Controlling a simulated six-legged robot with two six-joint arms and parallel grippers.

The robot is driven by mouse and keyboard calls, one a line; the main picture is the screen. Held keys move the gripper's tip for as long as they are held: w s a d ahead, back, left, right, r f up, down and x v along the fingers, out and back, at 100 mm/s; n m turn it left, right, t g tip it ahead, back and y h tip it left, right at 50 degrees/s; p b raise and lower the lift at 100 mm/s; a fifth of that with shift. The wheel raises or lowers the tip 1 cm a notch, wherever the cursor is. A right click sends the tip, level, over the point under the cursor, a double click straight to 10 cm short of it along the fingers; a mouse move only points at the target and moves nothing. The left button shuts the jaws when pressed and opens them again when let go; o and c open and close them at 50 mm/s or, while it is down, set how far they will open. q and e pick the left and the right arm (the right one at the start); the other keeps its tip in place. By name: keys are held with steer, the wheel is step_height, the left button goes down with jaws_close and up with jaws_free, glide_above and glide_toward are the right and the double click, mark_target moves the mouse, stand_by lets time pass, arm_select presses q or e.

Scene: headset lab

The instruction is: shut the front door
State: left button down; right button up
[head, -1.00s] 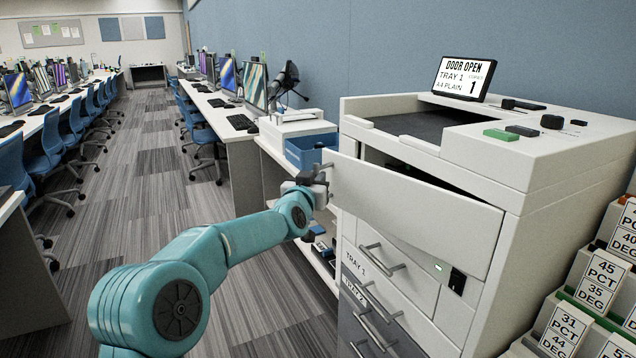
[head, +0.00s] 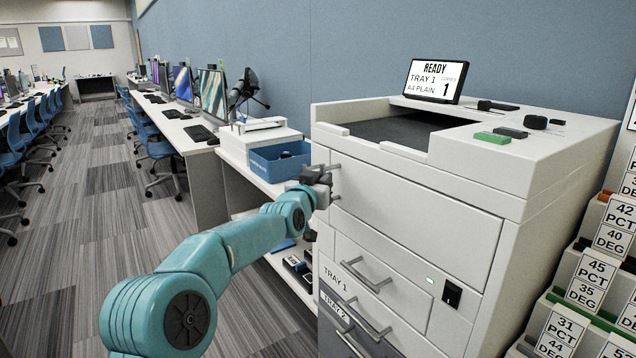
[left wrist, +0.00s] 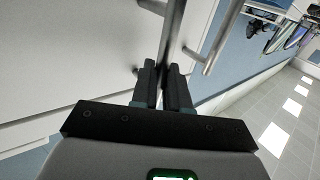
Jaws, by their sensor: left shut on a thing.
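The printer's front door (head: 410,205) is a wide white panel below the top deck. It sits flush in the printer's front, with no dark gap showing above it. The display (head: 435,81) on top reads READY, TRAY 1, A4 PLAIN, 1. My left gripper (head: 322,178) is at the door's left end, shut on the door handle, a grey metal bar. In the left wrist view the fingers (left wrist: 163,85) close around the bar handle (left wrist: 172,45), beside the white door panel (left wrist: 75,60). My right gripper is not in view.
Tray drawers with bar handles (head: 366,276) and a black switch (head: 452,294) are below the door. A blue bin (head: 280,161) stands on the side bench at left. Labelled racks (head: 590,280) stand close at right. The carpeted aisle (head: 100,180) is free.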

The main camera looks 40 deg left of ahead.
arm_select(q)
steer(key=shift+s+a+r, duration=0.2)
steer(key=shift+a+r, duration=0.1)
steer(key=shift+a, duration=0.15)
steer(key=c, duration=1.3)
jaws_free()
steer(key=shift+o, duration=0.4)
steer(key=shift+a+f, duration=0.15)
steer(key=shift+a, duration=0.1)
steer(key=d+b+v, duration=0.1)
steer(key=v, duration=1.5)
steer(key=shift+s+f, duration=0.1)
